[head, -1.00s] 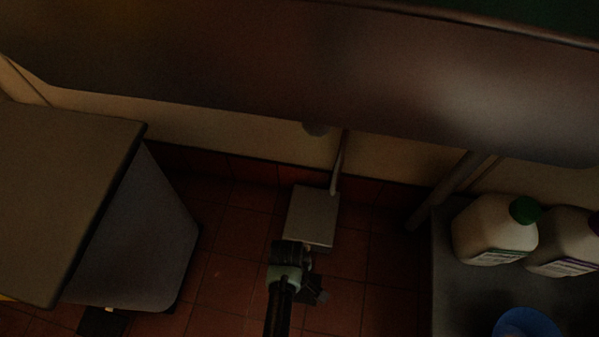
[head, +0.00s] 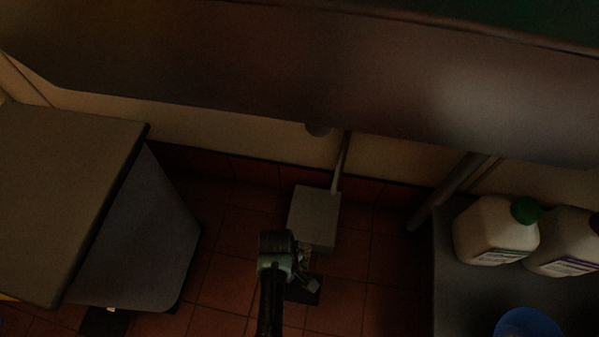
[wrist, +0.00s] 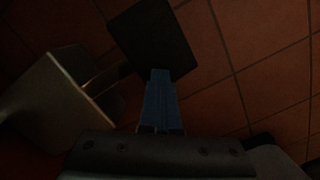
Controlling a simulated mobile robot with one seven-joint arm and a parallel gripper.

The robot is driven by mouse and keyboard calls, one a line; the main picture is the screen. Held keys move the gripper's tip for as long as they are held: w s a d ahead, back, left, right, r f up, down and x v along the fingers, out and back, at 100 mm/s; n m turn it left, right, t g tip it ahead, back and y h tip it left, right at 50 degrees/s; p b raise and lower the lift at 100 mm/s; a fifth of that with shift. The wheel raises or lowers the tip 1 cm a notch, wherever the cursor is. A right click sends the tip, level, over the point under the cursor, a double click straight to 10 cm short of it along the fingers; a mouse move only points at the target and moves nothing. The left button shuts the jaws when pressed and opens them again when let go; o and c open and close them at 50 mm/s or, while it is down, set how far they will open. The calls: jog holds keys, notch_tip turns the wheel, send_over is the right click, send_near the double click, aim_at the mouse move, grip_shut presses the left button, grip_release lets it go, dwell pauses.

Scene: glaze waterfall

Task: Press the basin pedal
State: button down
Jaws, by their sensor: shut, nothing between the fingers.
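The basin pedal shows as a dark, flat square pad (wrist: 153,38) in the wrist view, joined by a short bar to a grey box (wrist: 52,98) at left. In the head view the pad (head: 303,293) is partly hidden by my gripper, and the grey box (head: 315,217) sits on the floor under the basin. My gripper (wrist: 160,72) is shut and empty. Its blue fingers overlap the pad's near edge in the wrist view; I cannot tell whether they touch it. In the head view my gripper (head: 312,284) is over the pad.
The steel basin (head: 320,75) spans the top of the head view. A thin rod (head: 341,160) rises from the box towards it. A grey bin (head: 140,240) stands left. At right, a dark surface (head: 455,305) holds white jugs (head: 495,228) and a blue bowl (head: 528,323). Tiled floor between is clear.

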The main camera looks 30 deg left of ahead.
notch_tip(320, 180, up, 8)
jog(key=p, duration=0.8)
jog(key=shift+a+p, duration=0.3)
jog(key=shift+a, duration=0.05)
jog(key=shift+w, duration=0.1)
dwell(0.6)
